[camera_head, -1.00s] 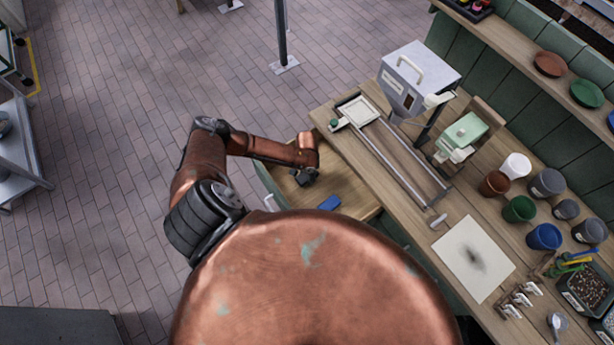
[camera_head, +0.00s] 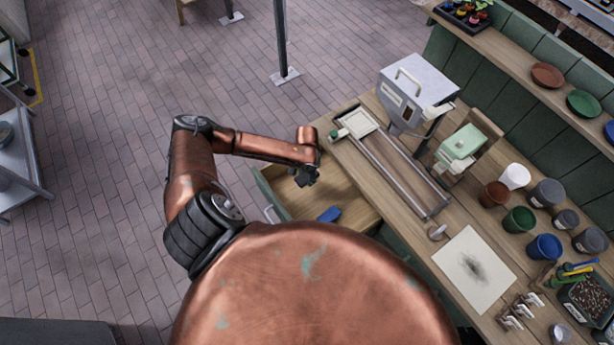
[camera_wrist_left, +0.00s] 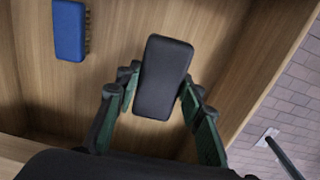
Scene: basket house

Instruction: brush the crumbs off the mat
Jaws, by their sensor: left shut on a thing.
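A pale square mat (camera_head: 492,292) lies on the bench at the right in the head view. A dark grey smudge of crumbs (camera_head: 473,267) covers its middle. My left gripper (camera_head: 308,178) is over the open drawer (camera_head: 358,208). In the left wrist view, my left gripper (camera_wrist_left: 160,86) is shut on a dark rounded block (camera_wrist_left: 163,75), held between its green-sided fingers. A blue block (camera_head: 330,214) lies in the drawer beside it; it also shows in the left wrist view (camera_wrist_left: 69,30). My right gripper is not in view.
A long metal-railed frame (camera_head: 400,170) and a grey hopper (camera_head: 405,100) stand on the bench behind the drawer. Several pots (camera_head: 543,247) stand right of the mat. Small clips (camera_head: 515,312) and a seed tray (camera_head: 590,298) are near its right edge.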

